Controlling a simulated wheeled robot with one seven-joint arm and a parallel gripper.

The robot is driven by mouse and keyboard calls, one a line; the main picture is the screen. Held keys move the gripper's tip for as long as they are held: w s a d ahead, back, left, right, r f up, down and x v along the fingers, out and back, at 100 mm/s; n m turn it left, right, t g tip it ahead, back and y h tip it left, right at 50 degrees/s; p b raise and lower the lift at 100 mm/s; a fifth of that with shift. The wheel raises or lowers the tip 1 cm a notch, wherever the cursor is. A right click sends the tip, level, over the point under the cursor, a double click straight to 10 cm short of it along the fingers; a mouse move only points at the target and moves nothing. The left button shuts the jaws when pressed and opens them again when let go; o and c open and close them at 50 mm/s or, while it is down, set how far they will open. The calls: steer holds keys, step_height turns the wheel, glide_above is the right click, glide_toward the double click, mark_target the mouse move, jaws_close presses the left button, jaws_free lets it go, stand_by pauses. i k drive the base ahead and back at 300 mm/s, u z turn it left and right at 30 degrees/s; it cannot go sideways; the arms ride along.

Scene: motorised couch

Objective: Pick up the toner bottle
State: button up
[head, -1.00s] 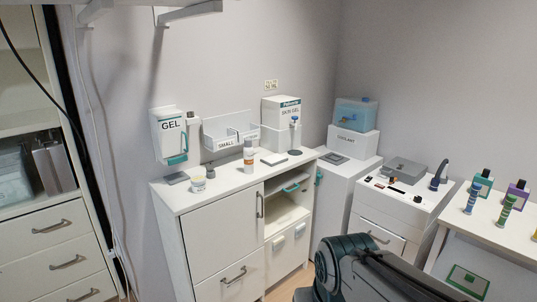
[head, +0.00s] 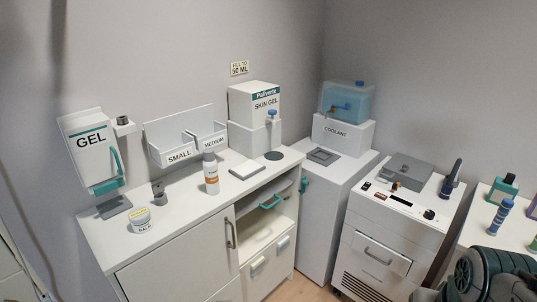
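A white bottle with an orange-brown label (head: 210,173) stands upright on the white cabinet top, in front of the SMALL and MEDIUM wall bin. It looks like the toner bottle, but its label is too small to read. Nothing touches it. A dark part of my arm (head: 488,276) shows at the bottom right, far from the bottle. My gripper's fingers are not in view.
A GEL dispenser (head: 92,150) hangs at left. A COOLANT unit (head: 343,133) is further right.

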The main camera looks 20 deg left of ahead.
mark_target(209, 162)
steer(key=u, duration=0.2)
steer(key=i, duration=0.85)
steer(key=u, duration=0.5)
